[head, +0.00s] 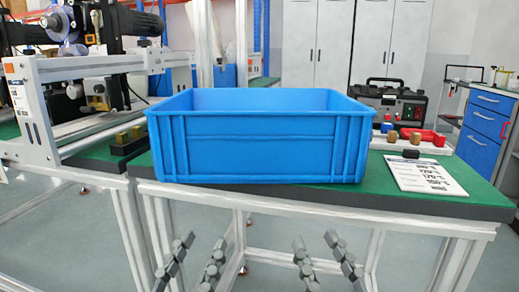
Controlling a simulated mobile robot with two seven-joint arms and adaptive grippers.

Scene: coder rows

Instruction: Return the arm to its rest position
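My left gripper (203,243) shows at the bottom of the head view, left of the middle. Its two dark grey fingers stand apart with nothing between them. My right gripper (315,241) shows at the bottom, right of the middle, also with its fingers apart and empty. Both grippers appear below the front edge of the table in the picture and touch nothing that I can see. The rest of both arms is out of view.
A large blue crate (262,150) stands on the green-topped table (455,203); its inside bottom is hidden. A printed sheet (424,175) lies to its right, near a red tray (424,138) and a black machine (391,102). A metal-framed machine (36,118) stands at left.

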